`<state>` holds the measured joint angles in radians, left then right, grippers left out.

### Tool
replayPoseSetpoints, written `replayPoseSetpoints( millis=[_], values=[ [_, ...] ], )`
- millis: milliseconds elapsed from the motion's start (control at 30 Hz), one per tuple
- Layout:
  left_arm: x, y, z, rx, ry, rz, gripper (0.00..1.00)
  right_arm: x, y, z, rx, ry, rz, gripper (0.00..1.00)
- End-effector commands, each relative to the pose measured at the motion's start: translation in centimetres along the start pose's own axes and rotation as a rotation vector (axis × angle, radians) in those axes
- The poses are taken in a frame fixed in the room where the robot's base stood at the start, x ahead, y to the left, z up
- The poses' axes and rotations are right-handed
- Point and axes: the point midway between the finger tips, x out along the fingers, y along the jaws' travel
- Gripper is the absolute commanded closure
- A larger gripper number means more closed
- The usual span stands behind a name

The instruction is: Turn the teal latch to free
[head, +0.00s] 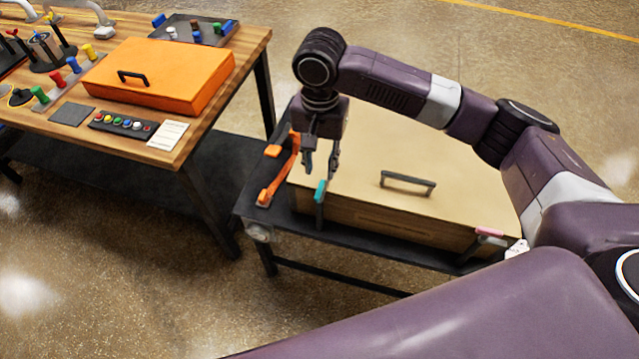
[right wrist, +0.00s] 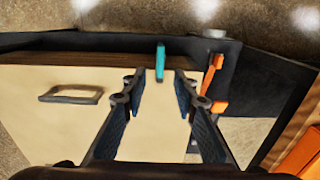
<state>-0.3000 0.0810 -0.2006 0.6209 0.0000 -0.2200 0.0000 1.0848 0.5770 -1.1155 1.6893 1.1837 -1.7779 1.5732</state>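The teal latch (head: 320,191) stands at the front left edge of a tan box (head: 410,180), with its teal end up on a dark stem. The latch also shows in the right wrist view (right wrist: 160,62), ahead of the fingertips and lined up with the gap between them. My right gripper (head: 320,168) points down just above and behind the latch. Its fingers are apart and empty, and it looks clear of the latch. It shows open in the right wrist view (right wrist: 159,82) too. My left gripper is in neither view.
An orange handle (head: 281,172) stands close to the left of the gripper. The box lid has a dark handle (head: 408,182); a pink latch (head: 489,232) sits at its front right. A wooden workbench (head: 170,150) with an orange case (head: 160,75) stands at left.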

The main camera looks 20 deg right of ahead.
Motion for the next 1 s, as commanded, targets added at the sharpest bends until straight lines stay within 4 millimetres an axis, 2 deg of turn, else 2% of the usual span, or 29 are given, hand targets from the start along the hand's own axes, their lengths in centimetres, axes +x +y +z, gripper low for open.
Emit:
replayPoseSetpoints(
  millis=[400, 500, 867, 1000],
  values=[
    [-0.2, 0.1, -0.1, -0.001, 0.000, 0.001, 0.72, 6.0, 0.1, 0.0, 0.001, 0.000, 0.003, 0.73],
    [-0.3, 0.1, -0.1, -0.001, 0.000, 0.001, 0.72, 7.0, 0.1, 0.0, 0.001, -0.001, 0.002, 0.73],
    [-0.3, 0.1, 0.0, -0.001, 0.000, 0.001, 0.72, 7.6, 0.0, 0.0, -0.001, 0.001, 0.000, 0.73],
    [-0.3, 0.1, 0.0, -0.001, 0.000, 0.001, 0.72, 7.6, 0.0, 0.0, -0.001, 0.001, 0.000, 0.89]
  ],
)
